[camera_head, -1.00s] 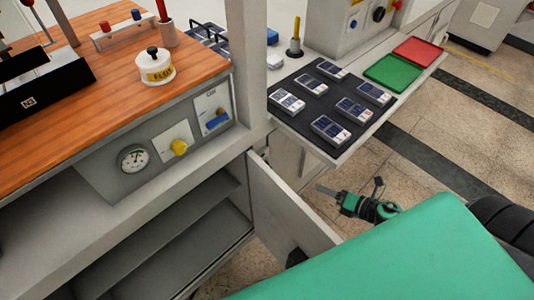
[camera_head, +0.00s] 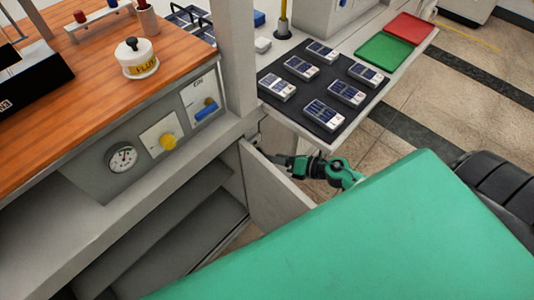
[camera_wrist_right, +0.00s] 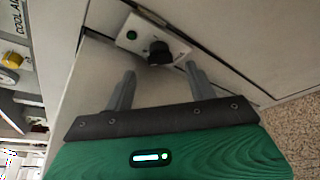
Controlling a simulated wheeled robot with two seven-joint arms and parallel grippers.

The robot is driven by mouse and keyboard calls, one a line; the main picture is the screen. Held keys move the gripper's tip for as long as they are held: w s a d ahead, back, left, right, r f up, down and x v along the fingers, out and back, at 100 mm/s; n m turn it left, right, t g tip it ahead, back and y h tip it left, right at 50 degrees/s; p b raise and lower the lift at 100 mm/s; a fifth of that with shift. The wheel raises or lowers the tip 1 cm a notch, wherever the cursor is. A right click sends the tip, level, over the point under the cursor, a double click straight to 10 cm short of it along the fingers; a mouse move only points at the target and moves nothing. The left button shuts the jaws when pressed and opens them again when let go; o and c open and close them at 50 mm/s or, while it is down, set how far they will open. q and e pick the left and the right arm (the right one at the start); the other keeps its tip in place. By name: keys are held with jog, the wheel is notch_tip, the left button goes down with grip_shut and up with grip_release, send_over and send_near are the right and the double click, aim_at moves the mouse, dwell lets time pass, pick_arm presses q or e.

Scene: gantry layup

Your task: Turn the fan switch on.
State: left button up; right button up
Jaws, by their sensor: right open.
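In the head view the right gripper (camera_head: 280,160) is beside the post and the open cabinet door. My left gripper is out of view.
The bench front holds a gauge (camera_head: 121,158), a yellow knob (camera_head: 168,142) and a blue lever (camera_head: 206,110). The open cabinet door (camera_head: 270,193) stands below my right gripper. A dark mat (camera_head: 335,88) with several devices lies on the side table.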

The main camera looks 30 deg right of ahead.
jog(key=shift+x, duration=2.2)
jog(key=c, duration=1)
